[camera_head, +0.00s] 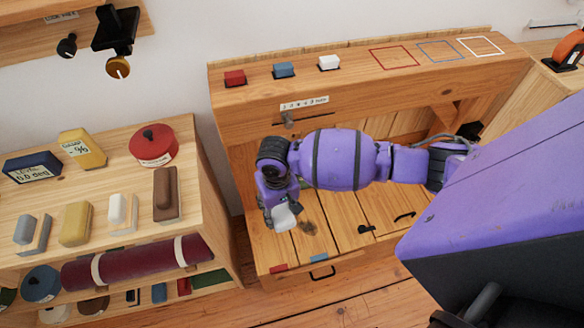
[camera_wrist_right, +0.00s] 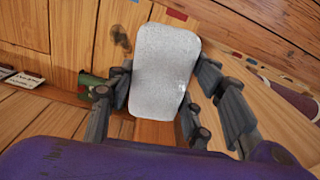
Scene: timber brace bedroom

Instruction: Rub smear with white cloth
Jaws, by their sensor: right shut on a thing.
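The white cloth (camera_wrist_right: 163,70) is a pale grey-white block-like pad held between the fingers of my right gripper (camera_wrist_right: 160,100). In the head view the cloth (camera_head: 286,216) shows below my right gripper (camera_head: 277,203), over the wooden bench top. The smear (camera_head: 309,227) is a dark patch on the planks just right of the cloth. The smear also shows in the right wrist view (camera_wrist_right: 120,40), left of the cloth and apart from it in the picture. Whether the cloth touches the planks I cannot tell. My left gripper is not in view.
The bench (camera_head: 345,240) has dark handles (camera_head: 405,216) and red and blue marks at its front edge. Red, blue and white blocks (camera_head: 283,70) stand on its back ledge beside outlined squares. A shelf (camera_head: 150,215) with several blocks and a red tin (camera_head: 152,146) stands left.

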